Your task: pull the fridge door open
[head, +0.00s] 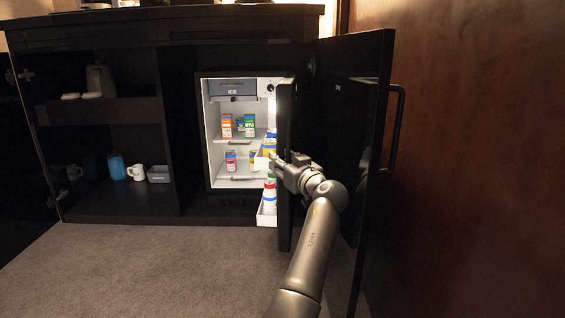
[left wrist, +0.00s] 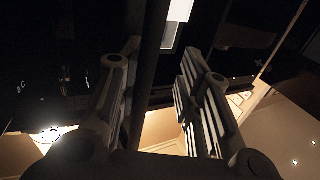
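The fridge (head: 218,175) stands lit inside a dark cabinet, with a white interior. Its dark door (head: 285,120) is swung well open, seen nearly edge-on, with white door racks (head: 266,212) on its inner side. My left gripper (head: 277,162) is at the door's free edge, about mid-height, and overlaps the racks in the head view. In the left wrist view its fingers (left wrist: 158,100) are spread apart, with a dark upright edge between them; contact cannot be told. My right gripper is not in view.
A dark outer cabinet door (head: 368,75) with a bar handle (head: 398,125) stands open to the right, near my arm. Cartons (head: 226,126) stand on the fridge shelves. Open shelves at left hold a blue jug (head: 117,167) and a white mug (head: 136,172). Grey carpet (head: 150,265) in front is clear.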

